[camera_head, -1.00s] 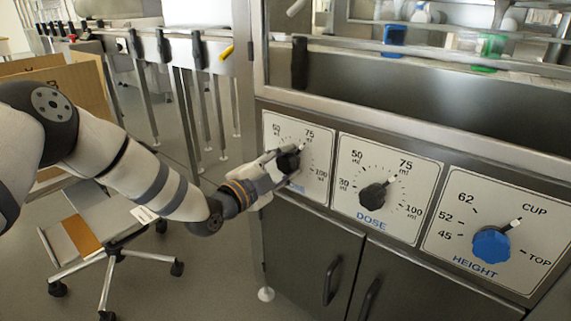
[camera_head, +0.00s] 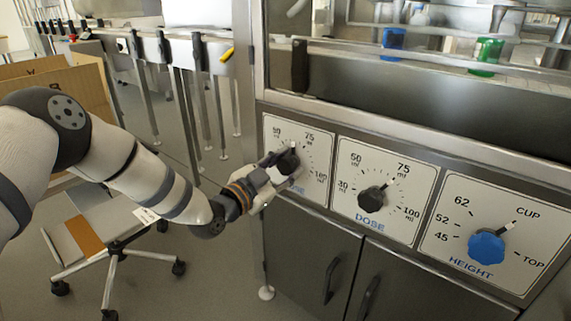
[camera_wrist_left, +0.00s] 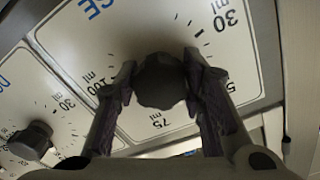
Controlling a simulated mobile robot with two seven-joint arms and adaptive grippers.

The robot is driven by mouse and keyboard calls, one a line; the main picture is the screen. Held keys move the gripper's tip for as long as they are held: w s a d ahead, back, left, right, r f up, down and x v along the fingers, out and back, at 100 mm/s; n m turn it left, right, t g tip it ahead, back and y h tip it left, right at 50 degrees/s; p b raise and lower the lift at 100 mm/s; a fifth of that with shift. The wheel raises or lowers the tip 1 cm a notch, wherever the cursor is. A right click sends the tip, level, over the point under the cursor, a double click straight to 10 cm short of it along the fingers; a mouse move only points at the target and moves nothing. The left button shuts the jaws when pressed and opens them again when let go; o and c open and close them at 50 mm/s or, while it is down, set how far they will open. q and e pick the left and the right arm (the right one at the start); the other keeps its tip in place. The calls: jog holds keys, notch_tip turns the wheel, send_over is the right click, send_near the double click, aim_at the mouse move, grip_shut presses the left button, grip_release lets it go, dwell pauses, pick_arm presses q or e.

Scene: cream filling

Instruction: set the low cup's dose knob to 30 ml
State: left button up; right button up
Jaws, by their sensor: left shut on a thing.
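My left gripper (camera_head: 279,165) is shut on the black knob (camera_head: 288,161) of the left dose panel (camera_head: 320,165). In the left wrist view, the two fingers (camera_wrist_left: 165,85) hold the knob (camera_wrist_left: 160,80) from both sides. Its white pointer stands near the top in the head view, between 50 and 75 ml. The panel's 30 mark (camera_wrist_left: 225,20) shows in the wrist view; in the head view the hand hides it. The middle dose knob (camera_head: 371,200) is free, its pointer towards 75. I cannot tell which dose knob belongs to the low cup. My right gripper is out of view.
The blue height knob (camera_head: 486,246) points towards CUP. A blue cup (camera_head: 392,43) and a green cup (camera_head: 486,57) stand inside the machine above. Cabinet doors with handles (camera_head: 331,280) lie below the panels. An office chair (camera_head: 105,222) stands at the left.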

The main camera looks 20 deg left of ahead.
pick_arm(q)
jog(key=n, duration=0.4)
jog(key=shift+r+n, duration=0.1)
jog(key=shift+n, duration=0.2)
jog(key=n, duration=1)
jog(key=shift+n+b, duration=0.3)
jog(key=shift+n, duration=0.1)
jog(key=shift+n+b, duration=0.75)
jog(key=shift+n, duration=1.75)
jog(key=o, duration=1.2)
